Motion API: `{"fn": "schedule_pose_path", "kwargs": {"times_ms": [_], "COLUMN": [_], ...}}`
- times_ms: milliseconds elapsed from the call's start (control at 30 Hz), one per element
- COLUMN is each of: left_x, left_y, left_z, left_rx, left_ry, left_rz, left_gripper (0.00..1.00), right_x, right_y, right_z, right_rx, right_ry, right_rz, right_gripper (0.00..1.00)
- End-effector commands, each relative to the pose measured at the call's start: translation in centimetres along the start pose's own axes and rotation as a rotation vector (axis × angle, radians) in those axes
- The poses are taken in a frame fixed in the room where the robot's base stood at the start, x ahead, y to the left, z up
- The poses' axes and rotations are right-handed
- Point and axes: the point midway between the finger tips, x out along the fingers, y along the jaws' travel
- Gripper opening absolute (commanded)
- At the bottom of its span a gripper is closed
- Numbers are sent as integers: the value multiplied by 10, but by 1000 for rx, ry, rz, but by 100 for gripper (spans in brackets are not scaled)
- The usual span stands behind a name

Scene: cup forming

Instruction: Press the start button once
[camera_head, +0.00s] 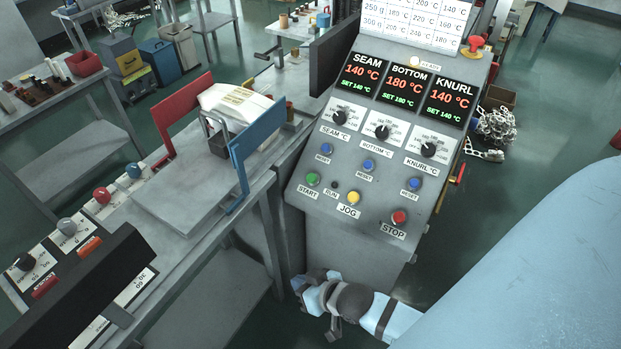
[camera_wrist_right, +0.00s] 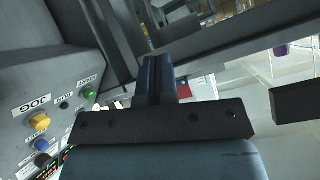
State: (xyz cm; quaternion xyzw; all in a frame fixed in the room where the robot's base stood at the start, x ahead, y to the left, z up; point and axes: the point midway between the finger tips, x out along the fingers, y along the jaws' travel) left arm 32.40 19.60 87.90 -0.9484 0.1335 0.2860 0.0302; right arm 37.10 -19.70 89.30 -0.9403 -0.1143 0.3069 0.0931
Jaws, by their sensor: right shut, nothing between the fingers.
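The green START button (camera_head: 312,179) is at the lower left of the sloped grey control panel (camera_head: 300,197). It also shows in the right wrist view (camera_wrist_right: 89,94), left of the fingers. My right gripper (camera_head: 303,284) is shut and empty. In the head view it is below the panel's front edge, apart from the button. In the right wrist view its closed fingers (camera_wrist_right: 157,68) point upward in the picture, to the right of the button. My left gripper is not in view.
The yellow JOG button (camera_head: 353,197) and red STOP button (camera_head: 399,217) share the panel's lower row. Blue RESET buttons (camera_head: 368,165) and dials (camera_head: 382,132) sit above. A grey bench with red (camera_head: 184,115) and blue (camera_head: 257,152) plates stands left of the panel.

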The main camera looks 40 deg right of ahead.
Motion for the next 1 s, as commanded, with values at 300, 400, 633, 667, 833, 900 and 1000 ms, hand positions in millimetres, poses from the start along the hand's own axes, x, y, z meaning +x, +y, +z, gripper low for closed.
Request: {"fn": "schedule_pose_path", "kwargs": {"times_ms": [300,400,633,667,833,900,1000], "left_x": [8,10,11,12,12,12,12], "left_y": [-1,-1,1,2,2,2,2], "left_z": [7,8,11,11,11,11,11], "left_rx": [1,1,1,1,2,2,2], "left_ry": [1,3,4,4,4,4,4], "left_rz": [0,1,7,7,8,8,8], "left_gripper": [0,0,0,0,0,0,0], "right_x": [57,64,64,64,61,61,61], "right_y": [49,72,117,121,132,133,132], "right_z": [-112,-148,-213,-218,-233,-234,-233], "right_rx": [660,876,1256,1287,1388,1397,1398], "right_ry": [-37,-17,92,104,146,150,149], "right_rz": [59,123,242,251,277,280,279], "right_gripper": [0,0,0,0,0,0,0]}}
